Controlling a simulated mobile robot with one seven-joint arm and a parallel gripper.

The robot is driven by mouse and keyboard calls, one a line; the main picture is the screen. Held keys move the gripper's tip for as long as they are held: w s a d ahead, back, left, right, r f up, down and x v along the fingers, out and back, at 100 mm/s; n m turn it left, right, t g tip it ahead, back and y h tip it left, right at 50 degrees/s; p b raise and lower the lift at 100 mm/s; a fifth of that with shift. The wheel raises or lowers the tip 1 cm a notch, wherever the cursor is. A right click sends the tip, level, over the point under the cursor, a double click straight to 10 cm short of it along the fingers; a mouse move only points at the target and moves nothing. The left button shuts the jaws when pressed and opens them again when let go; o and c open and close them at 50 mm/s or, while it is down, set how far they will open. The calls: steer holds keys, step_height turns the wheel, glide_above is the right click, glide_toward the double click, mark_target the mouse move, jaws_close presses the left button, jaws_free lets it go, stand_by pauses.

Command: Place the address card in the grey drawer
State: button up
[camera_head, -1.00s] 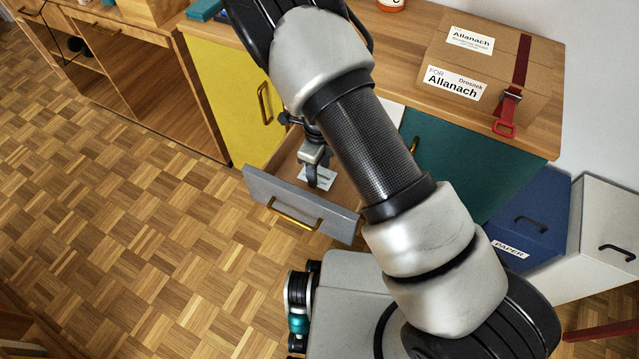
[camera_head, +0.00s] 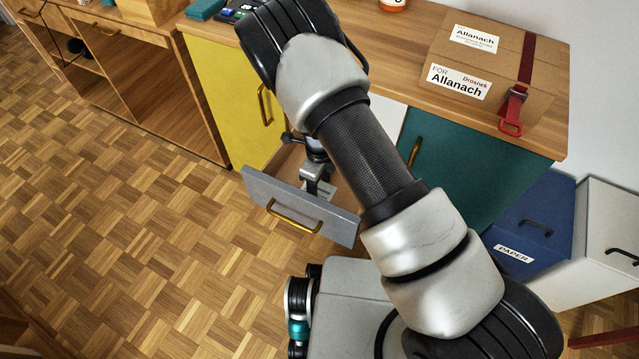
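The grey drawer (camera_head: 337,224) is pulled open below the counter, with a brass handle on its front. My gripper (camera_head: 314,188) points down into the open drawer, just behind the front panel. A small pale patch that looks like the address card (camera_head: 328,189) shows beside the fingers, inside the drawer's outline. My gripper partly covers it, and I cannot tell whether it touches the drawer floor or is held. The fingers are small and partly hidden, so their opening is unclear. My arm hides much of the drawer's right side.
A yellow cabinet door (camera_head: 222,95) is left of the drawer and a teal door (camera_head: 470,165) is to the right. A cardboard box (camera_head: 500,60) with a red strap stands on the counter. A blue paper bin (camera_head: 535,215) is at right. The parquet floor at left is clear.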

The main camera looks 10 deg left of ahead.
mark_target(320, 190)
steer(key=shift+o, duration=1.3)
step_height(320, 190, up, 12)
steer(key=p, duration=0.3)
steer(key=shift+r+p, duration=0.25)
steer(key=shift+p, duration=0.1)
